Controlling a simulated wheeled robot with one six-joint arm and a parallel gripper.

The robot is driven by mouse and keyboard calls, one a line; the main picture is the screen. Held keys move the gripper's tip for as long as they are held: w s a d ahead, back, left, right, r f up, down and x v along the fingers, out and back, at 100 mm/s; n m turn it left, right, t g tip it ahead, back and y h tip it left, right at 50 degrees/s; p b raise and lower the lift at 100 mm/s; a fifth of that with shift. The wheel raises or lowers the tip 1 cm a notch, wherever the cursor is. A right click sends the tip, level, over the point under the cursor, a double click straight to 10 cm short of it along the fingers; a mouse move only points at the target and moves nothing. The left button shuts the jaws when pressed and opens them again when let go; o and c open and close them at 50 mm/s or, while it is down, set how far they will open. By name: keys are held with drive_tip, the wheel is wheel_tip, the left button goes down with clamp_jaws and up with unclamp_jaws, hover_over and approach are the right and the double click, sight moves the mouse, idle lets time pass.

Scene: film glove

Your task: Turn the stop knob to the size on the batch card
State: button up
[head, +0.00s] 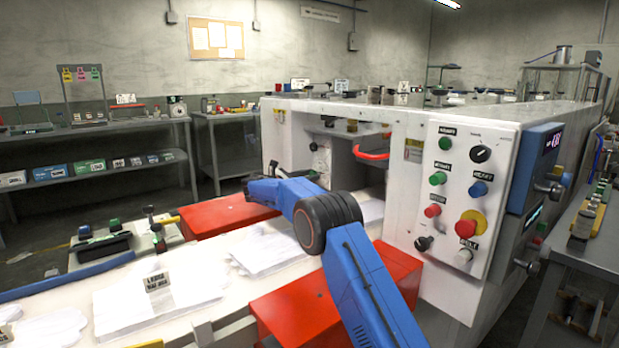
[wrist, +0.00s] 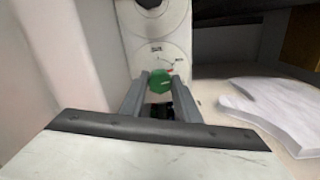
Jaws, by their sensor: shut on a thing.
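In the wrist view my gripper (wrist: 159,90) is shut on a green knob (wrist: 159,82), with one finger on each side of it. The knob sits in front of a round white dial plate (wrist: 158,58) with dark marks and a small red mark; the marks are too small to read. In the head view my blue arm reaches into the opening of the white machine (head: 285,130), and the gripper's grip is hidden there. A card (head: 158,283) with dark print stands on the white gloves; its print is not clearly legible.
A second round plate (wrist: 160,15) is above the dial in the wrist view. White glove sheets (wrist: 275,108) lie to the right. Red blocks (head: 222,215) flank the belt.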

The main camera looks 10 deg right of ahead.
drive_tip(key=shift+f+m, duration=0.1)
drive_tip(key=shift+m, duration=3.8)
drive_tip(key=shift+s+m, duration=0.1)
drive_tip(key=shift+m, duration=0.2)
drive_tip(key=o, duration=1)
drive_tip(key=shift+o, duration=0.2)
drive_tip(key=v, duration=1.7)
drive_tip(key=shift+s+a, duration=0.1)
drive_tip(key=shift+a, duration=0.15)
